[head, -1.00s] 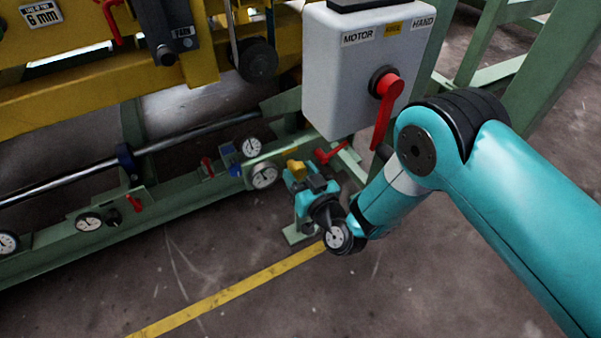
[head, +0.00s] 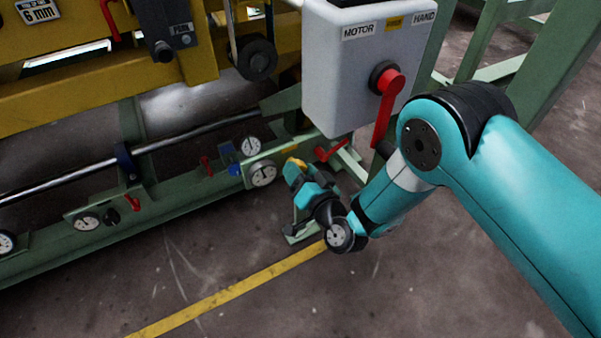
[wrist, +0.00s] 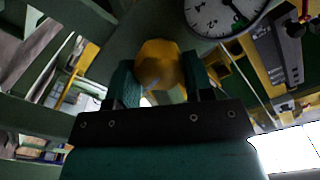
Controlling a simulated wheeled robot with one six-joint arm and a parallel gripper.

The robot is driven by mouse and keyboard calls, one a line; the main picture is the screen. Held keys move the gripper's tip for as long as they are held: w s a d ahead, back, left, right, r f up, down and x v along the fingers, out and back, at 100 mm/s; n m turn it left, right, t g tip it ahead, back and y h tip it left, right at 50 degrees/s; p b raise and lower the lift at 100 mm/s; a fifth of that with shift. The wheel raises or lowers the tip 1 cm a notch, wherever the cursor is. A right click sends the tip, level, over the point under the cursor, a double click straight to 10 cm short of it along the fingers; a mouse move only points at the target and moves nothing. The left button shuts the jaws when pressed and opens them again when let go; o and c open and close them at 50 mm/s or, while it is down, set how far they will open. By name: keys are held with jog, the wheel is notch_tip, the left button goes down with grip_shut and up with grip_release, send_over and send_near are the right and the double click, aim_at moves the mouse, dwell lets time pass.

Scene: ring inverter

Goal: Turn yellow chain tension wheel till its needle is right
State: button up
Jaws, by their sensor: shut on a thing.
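The yellow chain tension wheel (wrist: 159,66) sits between the two fingers of my gripper (wrist: 161,84) in the wrist view, and the gripper is shut on it. In the head view a small part of the yellow wheel (head: 297,163) shows at the end of my teal gripper (head: 300,172). A white dial gauge (wrist: 222,12) stands just right of the wheel in the wrist view, cut by the top edge, with a dark needle partly visible. In the head view the nearest dial (head: 263,173) is left of the wheel, too small to read its needle.
A grey motor/hand box (head: 345,80) with a red handle (head: 385,108) hangs above my wrist. A red lever (head: 331,151) is close right of the wheel. More dials (head: 87,221) line the green rail (head: 170,212) to the left. Floor in front is clear.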

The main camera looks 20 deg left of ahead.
jog(key=shift+m+p, duration=0.95)
jog(key=shift+m, duration=2.85)
jog(key=shift+f, duration=0.1)
jog(key=o, duration=0.9)
